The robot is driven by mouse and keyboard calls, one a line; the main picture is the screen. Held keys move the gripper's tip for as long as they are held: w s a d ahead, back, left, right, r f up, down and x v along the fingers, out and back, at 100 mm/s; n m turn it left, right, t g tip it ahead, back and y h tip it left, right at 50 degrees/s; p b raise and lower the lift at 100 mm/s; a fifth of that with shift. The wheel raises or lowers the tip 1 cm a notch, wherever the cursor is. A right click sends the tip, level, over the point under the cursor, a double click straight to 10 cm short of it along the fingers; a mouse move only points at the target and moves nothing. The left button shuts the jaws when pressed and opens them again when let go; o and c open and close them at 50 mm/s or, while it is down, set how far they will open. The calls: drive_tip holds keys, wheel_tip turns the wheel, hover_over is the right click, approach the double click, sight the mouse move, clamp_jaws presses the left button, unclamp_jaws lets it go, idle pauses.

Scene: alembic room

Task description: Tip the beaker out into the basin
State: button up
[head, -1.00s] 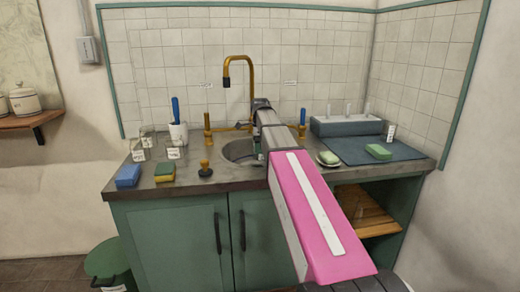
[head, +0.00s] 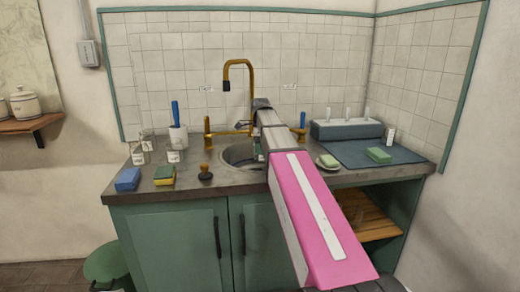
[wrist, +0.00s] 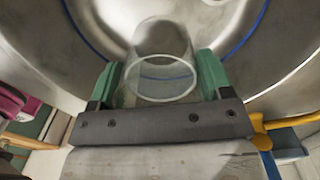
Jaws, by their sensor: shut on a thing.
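My gripper (wrist: 158,72) is shut on a clear glass beaker (wrist: 160,42), with a green finger on each side of it in the wrist view. The beaker is over the steel basin (wrist: 48,55), whose curved wall and blue line surround it. I cannot tell its exact tilt, and no liquid in it is clear to see. In the head view the round basin (head: 236,154) is sunk in the counter, its right part behind my arm. My gripper and the beaker are mostly hidden there by the arm.
A brass faucet (head: 240,75) arches behind the basin. Several glass vessels, a blue sponge (head: 127,179), a yellow-green sponge (head: 164,175) and a dark stopper (head: 205,172) stand left. A grey rack (head: 345,130), a blue mat (head: 352,153) and a soap dish (head: 329,164) are right.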

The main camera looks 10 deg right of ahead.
drive_tip(key=shift+s+r, duration=0.65)
drive_tip(key=shift+r, duration=0.35)
drive_tip(key=shift+s+r, duration=0.65)
drive_tip(key=shift+r, duration=0.35)
wheel_tip(320, 180, up, 3)
drive_tip(key=shift+w, duration=0.1)
drive_tip(key=w+f, duration=0.3)
drive_tip(key=w, duration=0.2)
drive_tip(key=shift+w, duration=0.4)
